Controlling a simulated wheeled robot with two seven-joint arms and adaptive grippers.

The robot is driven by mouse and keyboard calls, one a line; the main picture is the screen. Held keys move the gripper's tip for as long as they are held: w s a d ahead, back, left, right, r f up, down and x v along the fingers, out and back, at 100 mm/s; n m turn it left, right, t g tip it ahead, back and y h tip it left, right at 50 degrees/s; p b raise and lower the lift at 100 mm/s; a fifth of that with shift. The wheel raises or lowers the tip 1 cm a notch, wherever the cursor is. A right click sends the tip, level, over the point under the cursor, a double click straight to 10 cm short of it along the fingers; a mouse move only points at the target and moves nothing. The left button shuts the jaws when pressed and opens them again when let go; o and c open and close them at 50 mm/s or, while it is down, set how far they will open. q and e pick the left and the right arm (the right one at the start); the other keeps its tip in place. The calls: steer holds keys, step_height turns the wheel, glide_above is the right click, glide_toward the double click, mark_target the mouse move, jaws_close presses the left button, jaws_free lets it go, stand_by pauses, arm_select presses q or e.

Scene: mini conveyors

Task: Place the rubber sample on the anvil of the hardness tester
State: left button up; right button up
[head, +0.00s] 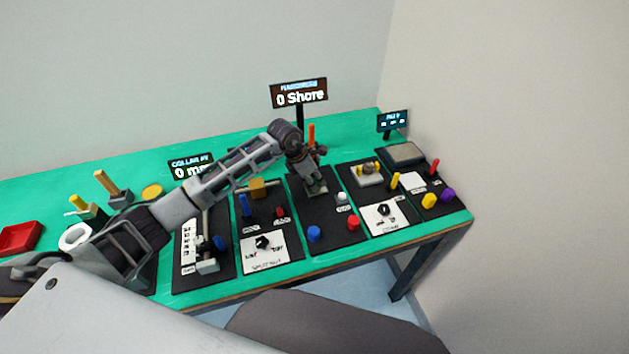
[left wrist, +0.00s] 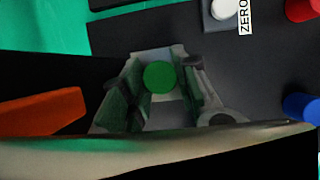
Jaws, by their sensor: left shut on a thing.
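The hardness tester (head: 324,234) is a black panel under a sign reading 0 Shore, with an orange lever (head: 311,134) at its back. My left gripper (head: 316,188) is over the middle of this panel, pointing down, and hides most of the tester's centre. In the left wrist view a round green disc, seemingly the rubber sample (left wrist: 160,77), sits between the fingers of my left gripper, which is shut on it. A pale grey surface, probably the anvil (left wrist: 166,116), shows just below the disc; I cannot tell whether they touch. My right gripper is not in view.
The 0 Shore display (head: 299,94) stands behind the tester. Blue (head: 314,233) and red (head: 353,223) buttons are at the panel's front. Other black station panels flank it closely on the green table (head: 240,154). A red tray (head: 20,238) is at the far left.

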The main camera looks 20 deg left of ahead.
arm_select(q)
steer(key=shift+f, duration=0.2)
stand_by(0.3)
steer(key=o, duration=0.7)
steer(key=shift+c, duration=0.2)
steer(key=shift+r, duration=0.15)
steer(key=v, duration=1.2)
steer(key=shift+s+b, duration=0.15)
steer(key=shift+b, duration=0.3)
